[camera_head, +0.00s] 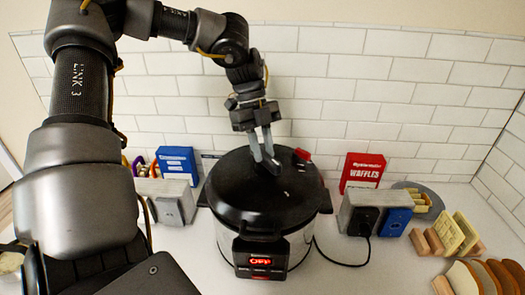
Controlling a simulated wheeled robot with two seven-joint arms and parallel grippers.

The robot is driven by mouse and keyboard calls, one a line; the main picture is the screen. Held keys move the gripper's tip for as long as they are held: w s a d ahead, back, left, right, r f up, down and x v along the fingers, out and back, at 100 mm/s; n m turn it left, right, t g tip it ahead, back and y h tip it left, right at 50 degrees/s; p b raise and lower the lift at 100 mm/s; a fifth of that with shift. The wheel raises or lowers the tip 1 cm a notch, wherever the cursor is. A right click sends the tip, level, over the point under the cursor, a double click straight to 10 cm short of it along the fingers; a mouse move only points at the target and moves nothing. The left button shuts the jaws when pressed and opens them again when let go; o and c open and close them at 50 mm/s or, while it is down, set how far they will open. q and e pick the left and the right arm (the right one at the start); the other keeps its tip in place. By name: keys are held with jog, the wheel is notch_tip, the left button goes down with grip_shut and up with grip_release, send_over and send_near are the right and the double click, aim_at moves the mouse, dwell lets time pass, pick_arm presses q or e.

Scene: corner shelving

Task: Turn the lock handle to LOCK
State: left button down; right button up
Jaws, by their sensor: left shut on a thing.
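A pressure cooker (264,210) with a black lid and a silver body stands on the counter against the tiled wall. Its front display (260,262) glows red. My left gripper (265,160) reaches down from above, its fingers at the top of the lid behind its middle. It is shut on the lock handle, which is mostly hidden by the fingers, so I cannot read its position or any LOCK mark. A small red part (301,155) sits on the lid just right of the fingers. My right gripper is not in view.
Left of the cooker are a toaster (166,199) and a blue box (177,163). Right are a red waffle box (361,172), another toaster (352,208) with a blue box (394,221), and bread slices in racks (455,238). A black cord lies beside the cooker.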

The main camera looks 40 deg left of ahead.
pick_arm(q)
jog(key=shift+w+m, duration=0.1)
jog(key=shift+m, duration=0.6)
jog(key=shift+g, duration=0.3)
jog(key=c, duration=1.2)
grip_release()
jog(key=shift+c, duration=0.2)
jog(key=b+v, duration=0.2)
jog(key=v, duration=0.6)
jog(key=shift+w+r, duration=0.1)
jog(key=shift+r, duration=0.05)
jog(key=shift+p+v, duration=0.9)
jog(key=shift+v, duration=0.4)
